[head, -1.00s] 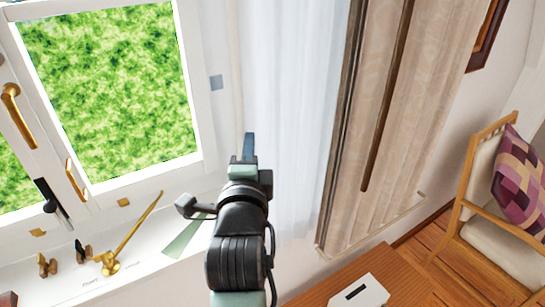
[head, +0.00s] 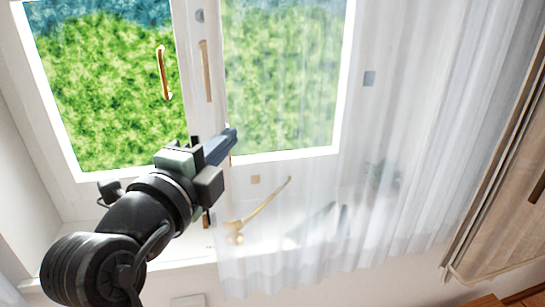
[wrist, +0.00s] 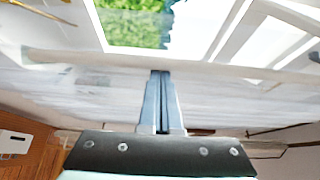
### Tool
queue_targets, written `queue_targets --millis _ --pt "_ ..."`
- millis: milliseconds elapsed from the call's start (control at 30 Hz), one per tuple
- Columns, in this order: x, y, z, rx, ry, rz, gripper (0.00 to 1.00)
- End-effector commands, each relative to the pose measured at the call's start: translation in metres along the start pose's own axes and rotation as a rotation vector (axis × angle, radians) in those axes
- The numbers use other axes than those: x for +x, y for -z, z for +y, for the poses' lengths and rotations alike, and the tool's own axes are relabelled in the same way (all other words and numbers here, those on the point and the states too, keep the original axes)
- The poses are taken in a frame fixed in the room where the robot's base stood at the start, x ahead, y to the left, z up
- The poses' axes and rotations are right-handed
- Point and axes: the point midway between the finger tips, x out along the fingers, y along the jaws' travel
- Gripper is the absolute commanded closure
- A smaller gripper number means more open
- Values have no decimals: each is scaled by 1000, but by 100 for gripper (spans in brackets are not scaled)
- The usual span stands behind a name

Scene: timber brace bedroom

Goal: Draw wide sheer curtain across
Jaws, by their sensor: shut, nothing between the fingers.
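The wide sheer curtain (head: 420,200) is white and see-through. In the head view it hangs in folds over the right window pane and to the right of it. Its left edge is near the middle window post, and the left pane is bare. My gripper (head: 229,140) is shut, with its fingertips at the curtain's left edge; I cannot tell whether they touch the cloth. In the wrist view my gripper (wrist: 161,78) shows its two fingers together, with the pale curtain (wrist: 75,95) spread around and behind them.
A gold stay (head: 262,207) and the sill items behind the sheer show faintly. A gold window handle (head: 163,72) juts from the left pane. A wooden surface (head: 485,301) shows at the bottom right.

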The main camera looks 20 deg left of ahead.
Motion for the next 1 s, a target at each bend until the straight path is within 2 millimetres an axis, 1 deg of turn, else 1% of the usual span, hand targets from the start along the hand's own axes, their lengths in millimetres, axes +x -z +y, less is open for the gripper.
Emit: queue_targets --millis 33,200,400,500,600,733,833,1000 --pt "-9 -18 5 3 5 -12 100" --pt "-38 -67 5 3 5 -11 100" --pt "-69 -117 3 0 4 -8 100" --pt "-80 -137 3 1 3 -6 100" --pt "-90 -152 2 0 3 -5 100" --pt "-97 -165 1 0 1 -2 100" --pt "-100 -171 1 -1 0 -1 100" --pt "-102 -174 0 0 1 0 100"
